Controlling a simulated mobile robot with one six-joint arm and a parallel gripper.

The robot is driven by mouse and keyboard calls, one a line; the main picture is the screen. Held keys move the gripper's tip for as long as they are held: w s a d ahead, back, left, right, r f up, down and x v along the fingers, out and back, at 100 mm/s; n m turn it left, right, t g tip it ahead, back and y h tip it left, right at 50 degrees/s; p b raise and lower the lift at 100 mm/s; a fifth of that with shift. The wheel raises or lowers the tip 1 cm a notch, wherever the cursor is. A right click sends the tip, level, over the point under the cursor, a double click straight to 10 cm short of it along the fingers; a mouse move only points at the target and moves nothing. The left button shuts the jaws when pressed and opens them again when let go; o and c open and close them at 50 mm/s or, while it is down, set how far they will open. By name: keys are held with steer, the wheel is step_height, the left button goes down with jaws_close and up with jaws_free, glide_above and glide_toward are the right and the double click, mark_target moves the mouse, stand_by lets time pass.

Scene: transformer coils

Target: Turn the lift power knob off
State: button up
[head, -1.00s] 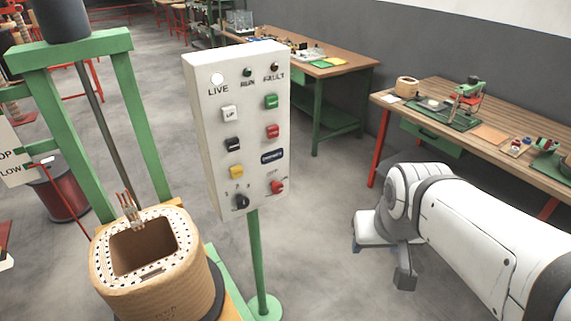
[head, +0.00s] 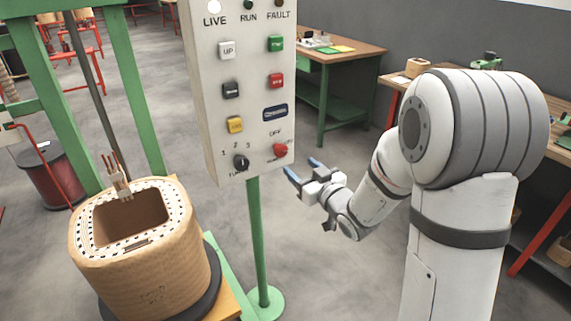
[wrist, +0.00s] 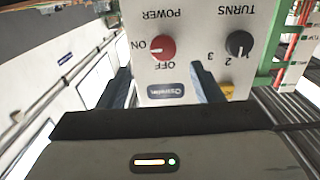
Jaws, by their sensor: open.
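The red lift power knob (head: 280,150) sits at the lower right of the white control panel (head: 207,118), below an OFF label. In the wrist view the red knob (wrist: 162,47) appears upside down under POWER, with ON at its left and OFF below. Its pale mark seems to point toward ON. My gripper (head: 303,168) is open and empty, just right of the knob and apart from it. In the wrist view its blue fingers (wrist: 161,72) stand either side of the knob's line, with the panel beyond them.
A black turns knob (head: 241,162) is beside the red knob on the panel. A yellow button (head: 235,124) and a red button (head: 276,81) sit above. The LIVE lamp (head: 213,6) is bright. A wound coil (head: 150,260) stands at left. A green post (head: 257,235) carries the panel.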

mark_target(282, 153)
steer(key=x, duration=0.8)
steer(key=shift+s+a+r+p, duration=0.1)
steer(key=shift+s+a+p, duration=0.1)
steer(key=shift+p, duration=0.15)
steer(key=shift+c, duration=0.5)
